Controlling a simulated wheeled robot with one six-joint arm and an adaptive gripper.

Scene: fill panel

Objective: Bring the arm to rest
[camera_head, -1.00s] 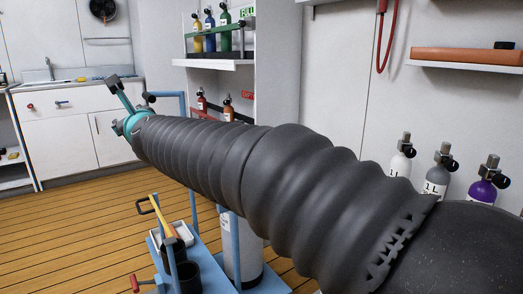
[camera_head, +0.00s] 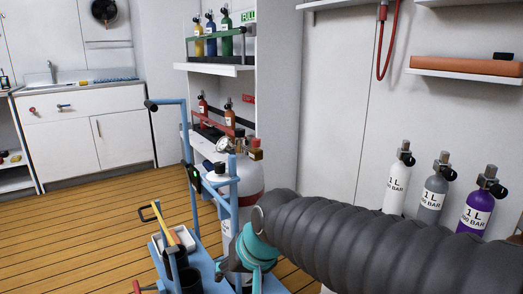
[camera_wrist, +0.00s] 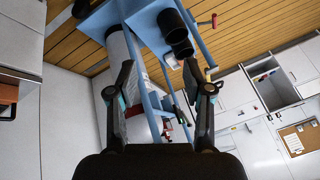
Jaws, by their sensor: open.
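My arm, in a dark ribbed sleeve, reaches in from the lower right of the head view. Its teal wrist end (camera_head: 258,247) is low in front of the blue cart. In the wrist view my gripper (camera_wrist: 166,88) has its two dark fingers spread wide apart, with nothing between them. The blue cart (camera_wrist: 105,20) shows beyond the fingers, with a large pale cylinder (camera_wrist: 130,70) on it. In the head view my fingers are mostly hidden behind the wrist or out of frame.
The blue cart (camera_head: 207,272) carries a large white cylinder (camera_head: 249,178) and black cups (camera_head: 188,279). Three small cylinders, white (camera_head: 397,180), grey (camera_head: 433,190) and purple (camera_head: 477,207), stand at right. A shelf (camera_head: 215,68) holds several bottles. Wooden floor (camera_head: 90,225) is clear at left.

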